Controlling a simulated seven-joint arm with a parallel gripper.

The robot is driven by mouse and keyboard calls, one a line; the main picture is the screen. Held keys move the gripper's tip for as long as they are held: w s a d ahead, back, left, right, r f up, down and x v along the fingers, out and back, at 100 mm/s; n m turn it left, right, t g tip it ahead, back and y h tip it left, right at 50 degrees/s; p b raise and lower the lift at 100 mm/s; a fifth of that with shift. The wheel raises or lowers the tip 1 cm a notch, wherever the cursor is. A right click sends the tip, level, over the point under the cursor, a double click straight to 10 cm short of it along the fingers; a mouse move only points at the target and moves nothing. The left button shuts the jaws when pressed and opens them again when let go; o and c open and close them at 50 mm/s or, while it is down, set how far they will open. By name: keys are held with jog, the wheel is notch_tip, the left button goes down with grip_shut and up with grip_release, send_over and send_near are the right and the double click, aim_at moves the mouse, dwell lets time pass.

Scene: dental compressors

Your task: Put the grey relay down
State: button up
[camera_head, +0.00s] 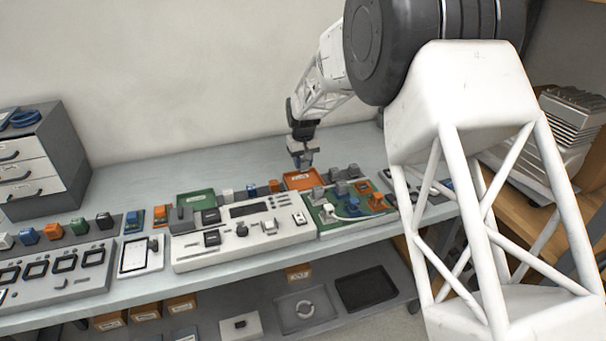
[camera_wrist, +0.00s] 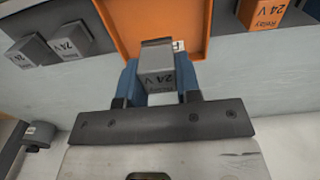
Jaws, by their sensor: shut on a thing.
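My gripper (camera_wrist: 158,80) is shut on the grey relay (camera_wrist: 156,62), a small grey block with "24 V" lettering, held between its two blue fingers in the wrist view. In the head view my gripper (camera_head: 304,163) is above the table near the back edge of the orange tray (camera_head: 318,183). The orange tray also shows in the wrist view (camera_wrist: 116,22), just beyond and below the relay. The relay overlaps the tray in that view, and I cannot tell its height above it. In the head view the relay is too small to make out clearly.
Two grey relays (camera_wrist: 70,42) stand left of the tray in the wrist view, and an orange relay (camera_wrist: 264,12) stands to its right. In the head view, a white test panel (camera_head: 205,255) and a green board with blocks (camera_head: 335,222) lie in front. A green tray (camera_head: 190,199) is left.

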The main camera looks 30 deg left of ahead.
aim_at(303, 182)
jog(key=shift+f, duration=2.5)
jog(key=shift+f, duration=0.1)
jog(key=o, duration=0.9)
notch_tip(303, 182, up, 12)
jog(key=shift+r, duration=0.15)
jog(key=shift+d, duration=0.1)
